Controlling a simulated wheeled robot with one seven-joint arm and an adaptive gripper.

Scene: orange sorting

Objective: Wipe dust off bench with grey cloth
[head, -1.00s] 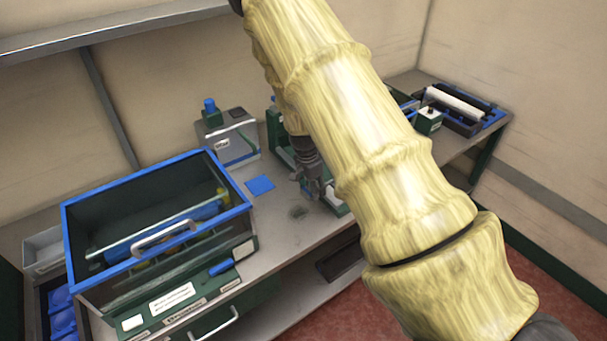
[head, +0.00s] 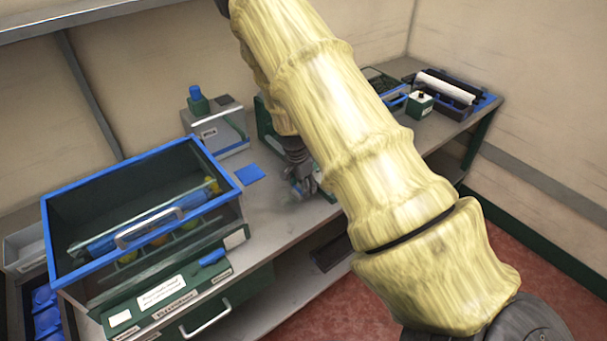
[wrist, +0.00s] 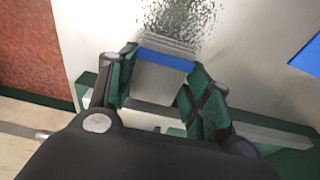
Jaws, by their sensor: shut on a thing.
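My gripper (wrist: 163,62) shows from behind in the wrist view, its two green-padded fingers closed on a pale grey piece with a blue band, which looks like the grey cloth (wrist: 162,75). A dark speckled dust patch (wrist: 180,14) lies on the pale bench top just beyond the fingertips. In the head view my gripper (head: 302,184) is low over the bench (head: 262,215), close to the faint dust patch (head: 289,197). The cloth cannot be made out there. I cannot tell whether the cloth touches the bench.
A blue-rimmed clear bin (head: 62,190) stands at left on the bench. A flat blue square (head: 250,173) lies left of my gripper, also in the wrist view (wrist: 308,57). Trays (head: 462,103) sit at the far right. My arm hides part of the bench.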

